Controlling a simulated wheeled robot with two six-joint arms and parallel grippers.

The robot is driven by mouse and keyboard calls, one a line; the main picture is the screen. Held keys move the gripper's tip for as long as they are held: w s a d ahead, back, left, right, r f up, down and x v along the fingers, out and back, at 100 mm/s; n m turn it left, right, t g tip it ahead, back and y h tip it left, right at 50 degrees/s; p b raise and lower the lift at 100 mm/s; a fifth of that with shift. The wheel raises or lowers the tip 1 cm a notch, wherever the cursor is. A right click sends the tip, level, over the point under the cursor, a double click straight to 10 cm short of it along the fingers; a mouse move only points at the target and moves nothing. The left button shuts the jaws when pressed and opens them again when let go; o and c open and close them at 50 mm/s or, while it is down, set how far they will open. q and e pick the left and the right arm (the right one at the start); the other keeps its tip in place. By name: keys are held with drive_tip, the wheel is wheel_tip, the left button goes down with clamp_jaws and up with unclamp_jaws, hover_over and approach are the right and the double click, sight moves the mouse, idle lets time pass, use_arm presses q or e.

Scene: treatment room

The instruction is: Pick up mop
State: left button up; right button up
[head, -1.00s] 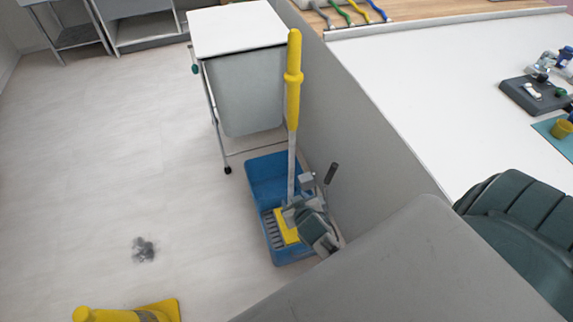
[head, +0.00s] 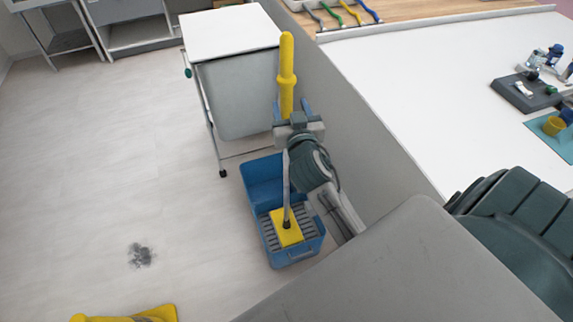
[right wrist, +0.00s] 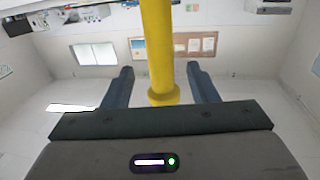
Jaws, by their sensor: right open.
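The mop (head: 287,75) stands nearly upright with its yellow handle up and its grey shaft running down to a yellow head (head: 286,228) in the blue bucket (head: 263,182). My right gripper (head: 292,108) is at the lower part of the yellow handle in the head view. In the right wrist view its two fingers (right wrist: 162,80) are open, one on each side of the yellow handle (right wrist: 158,45), with gaps on both sides. A ring on the handle shows close to the palm. My left gripper is not in view.
A white cart (head: 230,32) stands just behind the bucket. A grey partition and white counter (head: 440,90) run along the right. A dark smudge (head: 140,255) and a yellow object (head: 140,314) are on the floor at left. The left floor is mostly clear.

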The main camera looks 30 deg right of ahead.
sight(288, 101)
drive_tip(key=shift+p+x, duration=0.75)
drive_tip(key=shift+x, duration=1.75)
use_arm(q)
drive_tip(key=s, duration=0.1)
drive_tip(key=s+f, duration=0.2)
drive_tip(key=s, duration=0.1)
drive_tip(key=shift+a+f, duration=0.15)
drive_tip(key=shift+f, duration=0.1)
use_arm(e)
drive_tip(key=c, duration=1.1)
